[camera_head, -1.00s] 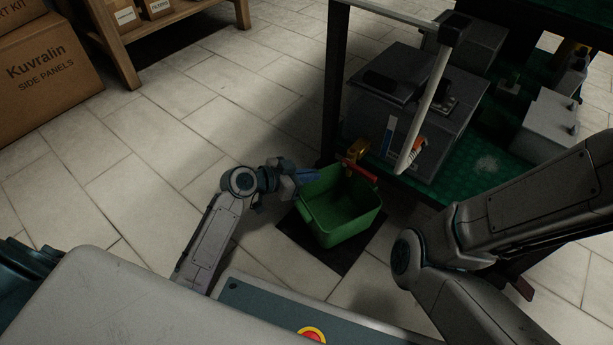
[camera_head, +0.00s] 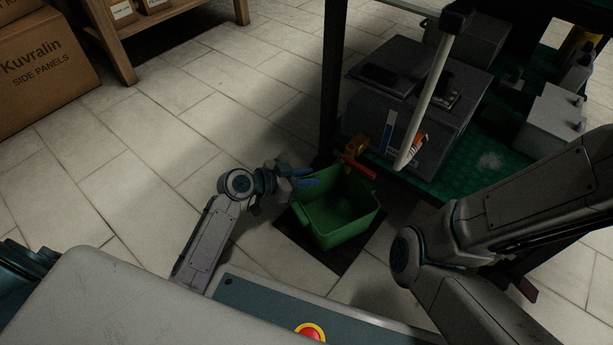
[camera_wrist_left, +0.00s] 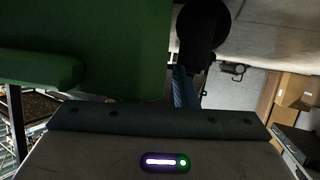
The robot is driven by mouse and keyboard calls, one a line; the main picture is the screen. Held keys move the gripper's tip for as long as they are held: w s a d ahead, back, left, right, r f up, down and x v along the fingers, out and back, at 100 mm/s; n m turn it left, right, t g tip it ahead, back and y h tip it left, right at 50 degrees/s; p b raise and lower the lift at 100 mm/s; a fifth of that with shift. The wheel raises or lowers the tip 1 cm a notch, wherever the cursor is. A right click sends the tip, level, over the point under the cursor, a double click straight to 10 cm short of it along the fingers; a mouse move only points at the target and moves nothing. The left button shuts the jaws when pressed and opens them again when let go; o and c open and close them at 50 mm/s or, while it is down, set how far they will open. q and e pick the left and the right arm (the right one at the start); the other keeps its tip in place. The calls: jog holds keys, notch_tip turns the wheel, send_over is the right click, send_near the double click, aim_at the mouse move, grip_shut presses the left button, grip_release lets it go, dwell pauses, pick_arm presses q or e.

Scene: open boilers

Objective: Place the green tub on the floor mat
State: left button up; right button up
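The green tub (camera_head: 338,218) stands upright on the dark floor mat (camera_head: 305,252), in front of the cart. The mat shows around the tub's near and left sides. My left gripper (camera_head: 308,177) is at the tub's upper left rim, its blue fingers spread apart, with nothing seen between them. In the left wrist view the tub (camera_wrist_left: 90,50) fills the upper left, beside a blue finger (camera_wrist_left: 185,88).
A cart with a green shelf (camera_head: 490,160) and grey boxes stands behind the tub. A red handle (camera_head: 358,167) juts over the tub's back rim. A cardboard box (camera_head: 45,75) and a wooden rack (camera_head: 125,60) are at upper left. The tiled floor at left is clear.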

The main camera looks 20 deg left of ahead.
pick_arm(q)
jog(key=p+v, duration=0.5)
jog(key=v, duration=0.7)
jog(key=shift+p, duration=0.3)
dwell(0.7)
